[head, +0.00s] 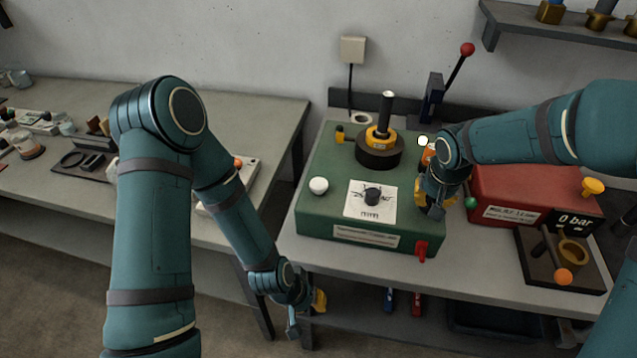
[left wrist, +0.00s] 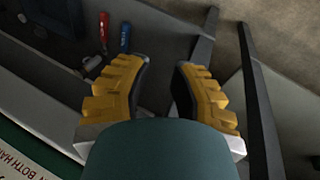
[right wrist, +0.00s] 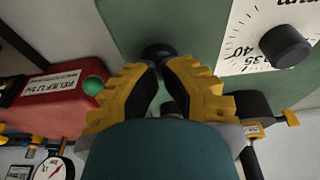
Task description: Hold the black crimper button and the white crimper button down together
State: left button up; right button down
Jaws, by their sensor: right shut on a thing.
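The green crimper box (head: 320,222) stands on the bench. The white crimper button (head: 318,185) sits uncovered on its top at the left. The black crimper button (right wrist: 157,50) shows at my right fingertips in the right wrist view; in the head view my gripper hides it. My right gripper (head: 435,210) points down at the right of the box top, its fingertips (right wrist: 157,69) nearly together at the button. Whether the button is pressed down cannot be seen. My left gripper (head: 307,309) is open and empty, low in front of the bench edge; its fingers (left wrist: 166,75) are apart.
A black dial (head: 373,196) and a dark round die (head: 380,155) with a post stand on the box. A red unit (head: 505,192) stands to the right. The bench edge is beside my left gripper.

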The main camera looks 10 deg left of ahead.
pick_arm(q)
jog(key=w+r, duration=0.1)
jog(key=r, duration=0.1)
jog(key=w+d+r+m+g, duration=0.1)
jog(key=r, duration=0.1)
jog(key=w+d+r+m, duration=0.1)
jog(key=r, duration=0.1)
jog(key=shift+r+g, duration=0.2)
jog(key=shift+g, duration=0.1)
grip_shut()
notch_tip(320, 180, up, 24)
jog(key=m+y, duration=0.3)
jog(key=m, duration=0.3)
send_over(319, 182)
jog(key=shift+s+a+f, duration=0.1)
jog(key=shift+s+a, duration=0.1)
jog(key=shift+s, duration=0.25)
jog(key=shift+w+d+f, duration=0.1)
jog(key=shift+w+f, duration=0.05)
jog(key=shift+f, duration=1.55)
jog(key=shift+w+d+f, duration=0.1)
jog(key=shift+w+f, duration=0.05)
jog(key=shift+f, duration=1.6)
